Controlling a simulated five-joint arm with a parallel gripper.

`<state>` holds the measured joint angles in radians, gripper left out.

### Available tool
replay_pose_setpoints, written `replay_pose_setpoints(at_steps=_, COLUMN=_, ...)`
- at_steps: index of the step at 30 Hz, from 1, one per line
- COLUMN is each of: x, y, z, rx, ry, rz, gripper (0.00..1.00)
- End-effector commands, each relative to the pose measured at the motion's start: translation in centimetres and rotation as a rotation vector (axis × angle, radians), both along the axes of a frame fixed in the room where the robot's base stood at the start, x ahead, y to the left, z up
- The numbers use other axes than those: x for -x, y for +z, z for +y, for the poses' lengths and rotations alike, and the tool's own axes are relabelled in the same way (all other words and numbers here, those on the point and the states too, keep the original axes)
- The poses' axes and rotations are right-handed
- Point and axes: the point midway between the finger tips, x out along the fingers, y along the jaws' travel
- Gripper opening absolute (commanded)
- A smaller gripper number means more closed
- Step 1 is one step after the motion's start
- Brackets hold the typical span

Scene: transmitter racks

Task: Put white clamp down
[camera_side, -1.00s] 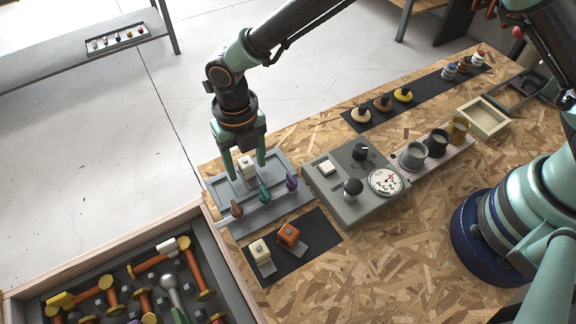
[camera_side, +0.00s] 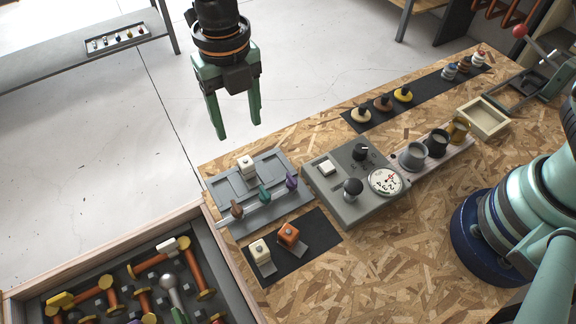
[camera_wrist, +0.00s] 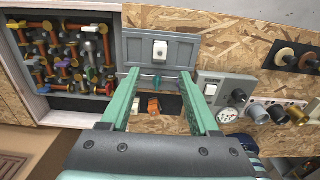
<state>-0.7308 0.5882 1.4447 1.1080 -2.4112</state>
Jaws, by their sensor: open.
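A white clamp (camera_side: 247,165) sits on the grey panel (camera_side: 217,187) near the table's far-left edge. It also shows in the wrist view (camera_wrist: 160,49), on the upper part of the panel between my fingers. My gripper (camera_side: 236,135) is open and empty, well above the panel and apart from the clamp. Its two fingers (camera_wrist: 155,95) spread wide in the wrist view. A second, cream-white clamp (camera_side: 260,251) stands on the black mat (camera_side: 290,268) beside an orange clamp (camera_side: 289,235).
Brown, teal and purple levers (camera_side: 264,194) line the panel's front rail. A grey control box (camera_side: 335,197) with knobs and a dial stands to the right. A wooden-walled bin (camera_side: 212,222) of orange rods lies at lower left.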

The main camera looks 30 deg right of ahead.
Motion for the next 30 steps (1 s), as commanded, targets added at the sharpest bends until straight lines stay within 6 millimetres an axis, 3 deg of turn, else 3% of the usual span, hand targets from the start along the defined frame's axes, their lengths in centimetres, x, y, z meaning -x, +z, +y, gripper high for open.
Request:
replay_pose_setpoints(at_steps=5, x=-0.3, y=1.5, z=-0.6, rx=-0.007, ry=-0.049, rz=-0.007, gripper=0.62)
replay_pose_setpoints(at_steps=8, x=-0.9, y=3.1, z=-2.6, rx=-0.026, ry=-0.209, rz=-0.026, gripper=0.62)
replay_pose_setpoints(at_steps=13, x=-1.7, y=7.0, z=-8.8, rx=-0.095, ry=-0.710, rz=-0.074, gripper=0.62)
replay_pose_setpoints(at_steps=19, x=-0.8, y=10.4, z=-16.7, rx=-0.213, ry=-1.367, rz=-0.111, gripper=0.62)
replay_pose_setpoints(at_steps=24, x=1.3, y=12.0, z=-22.7, rx=-0.344, ry=-1.916, rz=-0.118, gripper=0.62)
replay_pose_setpoints(at_steps=30, x=4.6, y=12.2, z=-28.4, rx=-0.539, ry=-2.525, rz=-0.088, gripper=0.62)
